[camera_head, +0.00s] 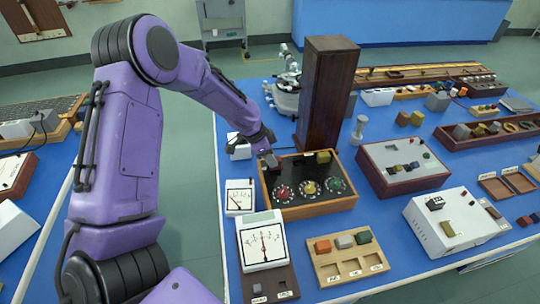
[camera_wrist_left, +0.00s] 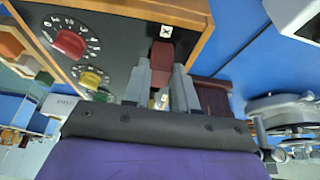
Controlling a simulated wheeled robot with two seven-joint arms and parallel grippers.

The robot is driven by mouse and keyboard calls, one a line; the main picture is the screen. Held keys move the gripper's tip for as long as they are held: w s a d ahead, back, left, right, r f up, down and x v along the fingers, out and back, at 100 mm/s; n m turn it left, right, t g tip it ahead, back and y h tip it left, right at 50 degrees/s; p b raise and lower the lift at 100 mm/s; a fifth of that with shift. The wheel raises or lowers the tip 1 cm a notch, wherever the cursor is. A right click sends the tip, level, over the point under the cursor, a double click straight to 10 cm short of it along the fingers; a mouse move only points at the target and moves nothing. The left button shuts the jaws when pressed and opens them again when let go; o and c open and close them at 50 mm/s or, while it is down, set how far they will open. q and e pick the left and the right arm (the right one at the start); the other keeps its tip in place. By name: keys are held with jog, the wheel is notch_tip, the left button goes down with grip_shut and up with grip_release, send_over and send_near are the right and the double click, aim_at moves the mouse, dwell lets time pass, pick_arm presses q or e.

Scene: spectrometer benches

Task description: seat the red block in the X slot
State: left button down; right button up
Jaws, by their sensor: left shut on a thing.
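A black-topped panel in a wooden frame (camera_head: 308,208) has red, yellow and green dials along its front. My left gripper (camera_head: 268,158) is at its back left corner. In the left wrist view the gripper (camera_wrist_left: 160,82) is shut on the red block (camera_wrist_left: 160,54), which sticks out past the fingertips. The block is right beside the white X label (camera_wrist_left: 166,31) on the panel. The X slot itself is hidden by the block and fingers, and I cannot tell if the block is inside it. My right gripper is not in view.
A tall dark wooden column (camera_head: 327,95) stands just behind the panel. An olive block (camera_head: 323,156) sits at the panel's back edge. White meters (camera_head: 239,196) stand to the left. In front is a wooden tray (camera_head: 350,270) with orange, grey and green blocks.

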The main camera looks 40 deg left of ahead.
pick_arm(q)
jog(key=shift+f, duration=0.4)
jog(key=c, duration=0.8)
grip_release()
jog(key=shift+r, duration=0.15)
jog(key=b+v, duration=0.1)
jog(key=v, duration=0.9)
jog(key=shift+r+b, duration=0.1)
jog(key=shift+b, duration=0.2)
jog(key=shift+a, duration=0.1)
